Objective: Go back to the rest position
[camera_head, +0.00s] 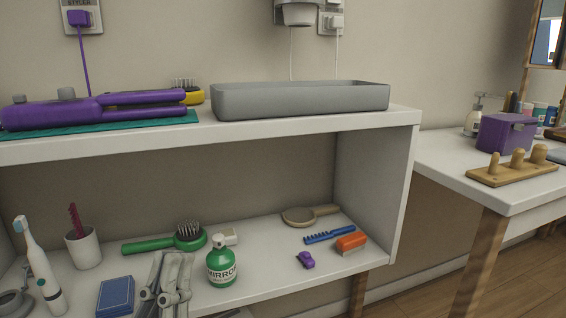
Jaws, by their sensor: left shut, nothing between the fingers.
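My left gripper (171,285) is the grey linkage low in the picture, in front of the lower shelf (290,270). Its fingers are closed together and nothing shows between them. It stands between a blue box (116,296) on its left and a green bottle labelled MIRROR (221,264) on its right. I cannot tell whether it touches either one. The rest of the left arm is below the frame. My right gripper does not show.
Above are a purple straightener (60,111) and a grey tray (300,101). A side table (440,170) stands right.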

